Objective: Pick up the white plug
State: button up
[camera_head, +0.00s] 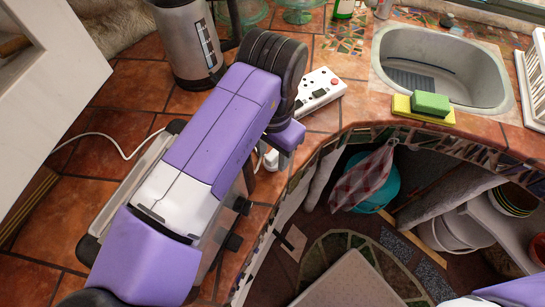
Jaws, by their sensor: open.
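A small white object that looks like the white plug (271,160) shows on the tiled counter near its front edge, just below the end of my arm. My gripper (281,152) is directly above and beside it, pointing down. The gripper is open, but its fingers are mostly hidden by the purple wrist. I cannot tell whether the fingers are around the plug or touching it. Part of the plug is hidden too.
A white power strip (319,91) lies right of my wrist. A metal kettle (188,40) stands behind, and a toaster (122,198) lies partly under my arm. A sink (440,62) with a green sponge (431,103) is at right. The counter edge curves nearby.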

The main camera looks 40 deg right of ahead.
grip_shut()
jog(key=shift+r, duration=0.15)
